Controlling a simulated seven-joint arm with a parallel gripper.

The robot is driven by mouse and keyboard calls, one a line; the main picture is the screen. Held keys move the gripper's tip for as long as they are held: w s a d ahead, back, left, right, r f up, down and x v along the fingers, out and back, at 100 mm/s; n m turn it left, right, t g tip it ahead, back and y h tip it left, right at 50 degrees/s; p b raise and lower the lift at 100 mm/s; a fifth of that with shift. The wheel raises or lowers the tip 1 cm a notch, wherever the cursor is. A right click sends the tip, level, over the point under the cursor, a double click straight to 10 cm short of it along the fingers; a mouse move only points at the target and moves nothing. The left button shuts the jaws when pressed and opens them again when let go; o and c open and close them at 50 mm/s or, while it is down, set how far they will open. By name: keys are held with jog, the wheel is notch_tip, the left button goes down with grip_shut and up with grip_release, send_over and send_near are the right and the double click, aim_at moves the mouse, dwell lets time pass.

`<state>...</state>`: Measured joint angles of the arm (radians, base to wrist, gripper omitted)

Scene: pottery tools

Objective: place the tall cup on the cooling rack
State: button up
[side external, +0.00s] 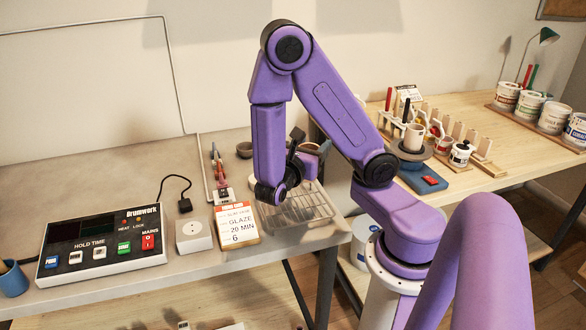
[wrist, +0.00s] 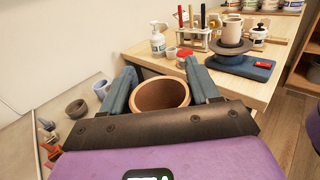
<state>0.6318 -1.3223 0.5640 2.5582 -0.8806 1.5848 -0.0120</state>
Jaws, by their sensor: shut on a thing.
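My gripper (wrist: 160,80) is shut on a brown, round-mouthed cup (wrist: 161,96), with one blue finger on each side of it. The cup's open mouth faces the wrist camera; its lower part is hidden, so I cannot tell its height. In the side external view my gripper (side external: 309,141) is partly hidden by my arm, and a bit of the cup (side external: 311,149) shows at the fingers. The wire cooling rack (side external: 298,210) lies on the grey table near its right end. The gripper and cup appear above its far side, apart from it.
A glaze card (side external: 236,222), a white socket box (side external: 194,235) and a control panel (side external: 101,243) stand left of the rack. A dark bowl (side external: 244,150) sits behind. On the wooden table, a pale cup (side external: 413,138) stands on a turntable (side external: 411,151).

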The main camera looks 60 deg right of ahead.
jog(key=shift+w+d+f, duration=0.6)
jog(key=shift+w+f, duration=0.55)
jog(key=shift+f, duration=0.55)
jog(key=shift+w+d+f, duration=0.65)
jog(key=shift+w+f, duration=0.5)
jog(key=shift+f, duration=0.6)
jog(key=shift+w+d+f, duration=0.6)
jog(key=shift+w+f, duration=0.55)
jog(key=shift+f, duration=0.55)
jog(key=shift+f, duration=0.2)
jog(key=o, duration=1.1)
jog(key=shift+r, duration=0.1)
